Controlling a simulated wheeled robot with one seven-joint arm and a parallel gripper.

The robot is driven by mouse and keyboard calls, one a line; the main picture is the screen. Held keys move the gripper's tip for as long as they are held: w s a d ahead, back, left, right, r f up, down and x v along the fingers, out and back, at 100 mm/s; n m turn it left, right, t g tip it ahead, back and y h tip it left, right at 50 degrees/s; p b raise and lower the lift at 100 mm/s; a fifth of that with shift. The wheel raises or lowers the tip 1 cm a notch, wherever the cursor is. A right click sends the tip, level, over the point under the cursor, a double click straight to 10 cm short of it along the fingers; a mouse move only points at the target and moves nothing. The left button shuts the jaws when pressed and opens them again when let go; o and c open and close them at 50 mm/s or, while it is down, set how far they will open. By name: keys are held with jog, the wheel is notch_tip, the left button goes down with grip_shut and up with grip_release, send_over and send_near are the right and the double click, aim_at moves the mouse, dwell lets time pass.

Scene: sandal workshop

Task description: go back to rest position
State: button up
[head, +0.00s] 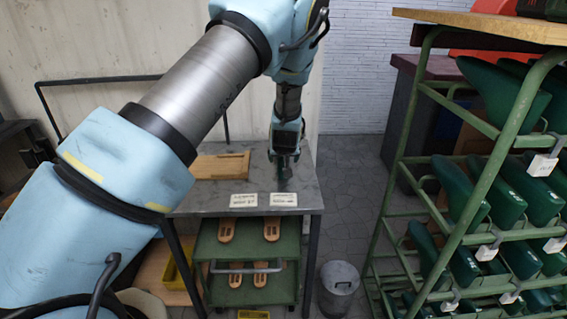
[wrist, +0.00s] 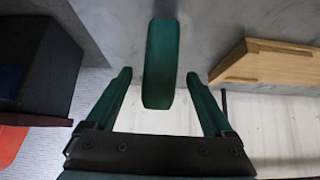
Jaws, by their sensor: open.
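My gripper (head: 284,158) is over the grey table (head: 195,207), near its right end. In the wrist view its two fingers (wrist: 158,75) are apart. A green shoe last (wrist: 161,45) shows between the fingers, with a visible gap on either side. In the head view the green last (head: 284,182) is below the gripper and seems to stand on the table top. The gripper partly hides it, and its contact with the table is hard to see.
A wooden board (head: 222,165) lies left on the table, and two white labels (head: 243,200) lie at its front edge. A green trolley (head: 220,249) with sandal soles stands below. A green rack (head: 437,182) of lasts fills the right. A grey bin (head: 339,283) stands between.

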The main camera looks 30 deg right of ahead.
jog(key=b+v, duration=0.1)
jog(key=v, duration=0.7)
jog(key=a+r+n+g+y, duration=0.2)
jog(key=a+r+g, duration=0.1)
jog(key=a, duration=1.7)
jog(key=s+a+r+n+g, duration=0.1)
jog(key=s+a+r, duration=0.1)
jog(key=s+a, duration=0.5)
jog(key=s+a+r+n+g+y, duration=0.1)
jog(key=s+a, duration=0.5)
jog(key=a, duration=0.9)
jog(key=shift+s+r+g, duration=0.4)
jog(key=shift+r, duration=0.5)
